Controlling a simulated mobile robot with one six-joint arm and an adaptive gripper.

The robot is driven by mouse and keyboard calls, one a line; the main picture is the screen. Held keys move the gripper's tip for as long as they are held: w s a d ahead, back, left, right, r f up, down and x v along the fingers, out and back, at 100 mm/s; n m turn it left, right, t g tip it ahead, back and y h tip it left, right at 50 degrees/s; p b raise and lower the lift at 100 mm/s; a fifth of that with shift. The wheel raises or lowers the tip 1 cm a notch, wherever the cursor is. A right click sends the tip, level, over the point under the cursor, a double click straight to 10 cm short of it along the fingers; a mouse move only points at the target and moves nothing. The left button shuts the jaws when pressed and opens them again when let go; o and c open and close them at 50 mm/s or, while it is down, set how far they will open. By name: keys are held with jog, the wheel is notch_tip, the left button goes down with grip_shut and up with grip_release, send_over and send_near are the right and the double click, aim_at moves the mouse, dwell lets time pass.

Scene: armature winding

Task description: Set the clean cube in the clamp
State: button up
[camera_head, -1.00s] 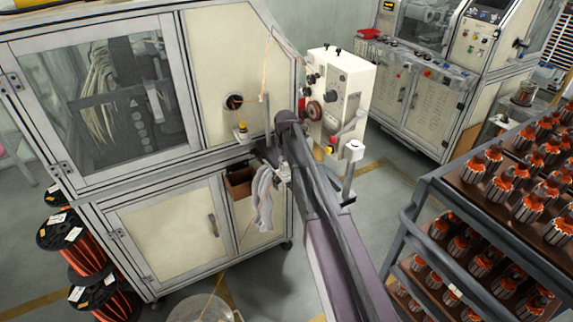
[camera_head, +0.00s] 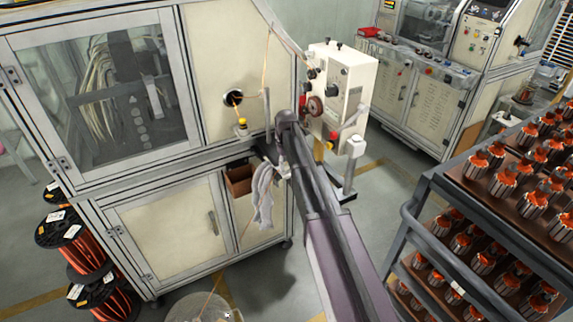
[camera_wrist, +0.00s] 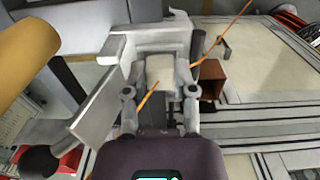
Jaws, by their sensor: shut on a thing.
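In the wrist view my gripper (camera_wrist: 160,92) is shut on a cream-white cube (camera_wrist: 160,70). The cube sits between the two fingers, in front of a grey metal clamp (camera_wrist: 158,38) whose parts stand behind and beside it. I cannot tell whether the cube touches the clamp. An orange wire (camera_wrist: 222,37) comes from the upper right to the cube, and a piece of it shows at the cube's lower left. In the head view my arm hides the cube and most of the clamp area.
A winding machine cabinet (camera_head: 205,60) stands left of my arm. A grey cloth (camera_head: 263,195) hangs beside a brown box (camera_head: 238,180). A cream control unit (camera_head: 350,85) stands just beyond my arm. A rack (camera_head: 415,225) of armatures is at right. A tan cylinder (camera_wrist: 25,60) fills the wrist view's left.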

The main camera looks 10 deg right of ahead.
dwell(0.4)
jog(key=o, duration=0.7)
jog(key=shift+f, duration=0.1)
jog(key=shift+o, duration=0.2)
